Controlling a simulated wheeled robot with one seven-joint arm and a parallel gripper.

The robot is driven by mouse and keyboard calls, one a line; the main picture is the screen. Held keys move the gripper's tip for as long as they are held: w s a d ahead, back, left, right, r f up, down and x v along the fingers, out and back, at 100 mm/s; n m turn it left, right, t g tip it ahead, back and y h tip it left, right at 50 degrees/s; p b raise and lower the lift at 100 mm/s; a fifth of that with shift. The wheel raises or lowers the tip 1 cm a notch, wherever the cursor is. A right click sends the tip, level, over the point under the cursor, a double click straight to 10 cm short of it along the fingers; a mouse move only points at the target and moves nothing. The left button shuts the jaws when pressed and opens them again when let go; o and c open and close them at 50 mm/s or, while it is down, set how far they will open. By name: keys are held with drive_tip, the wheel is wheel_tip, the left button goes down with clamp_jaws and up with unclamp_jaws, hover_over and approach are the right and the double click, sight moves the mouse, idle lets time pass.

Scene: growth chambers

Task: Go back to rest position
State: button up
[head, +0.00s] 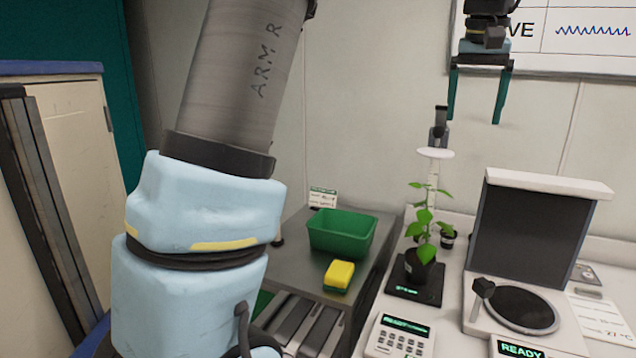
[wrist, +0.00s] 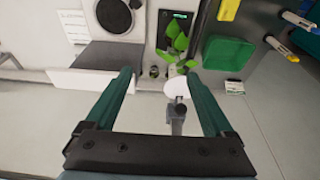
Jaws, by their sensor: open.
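My gripper (head: 477,98) hangs in the upper right of the head view, high above the bench. Its two green fingers are spread apart with nothing between them. In the wrist view my gripper (wrist: 160,85) also shows open and empty, looking down over the bench. My grey and light blue arm fills the left middle of the head view. Below the gripper a potted plant (head: 424,225) stands on a black pad with a lit display (head: 416,288). Just behind the plant is a stand with a white disc (head: 435,153), which also shows between the fingers in the wrist view (wrist: 177,87).
A green bin (head: 341,232) and a yellow and green sponge (head: 338,275) sit on the metal table at centre. A device with a dark upright panel (head: 530,235) stands at right, near a keypad box (head: 399,337). A cabinet (head: 75,150) is at left.

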drive_tip(key=w+a+f+n+b, duration=0.2)
drive_tip(key=a+f+b, duration=0.1)
drive_tip(key=a+f, duration=1.6)
drive_tip(key=s+a+f+n+b, duration=0.1)
drive_tip(key=s+a+f, duration=0.4)
drive_tip(key=a+f, duration=0.2)
drive_tip(key=s+a+f+g+y+b, duration=0.1)
drive_tip(key=s+a+f, duration=0.5)
drive_tip(key=a, duration=0.3)
drive_tip(key=shift+a+f+n, duration=0.35)
drive_tip(key=shift+a+n, duration=0.05)
drive_tip(key=shift+c, duration=0.3)
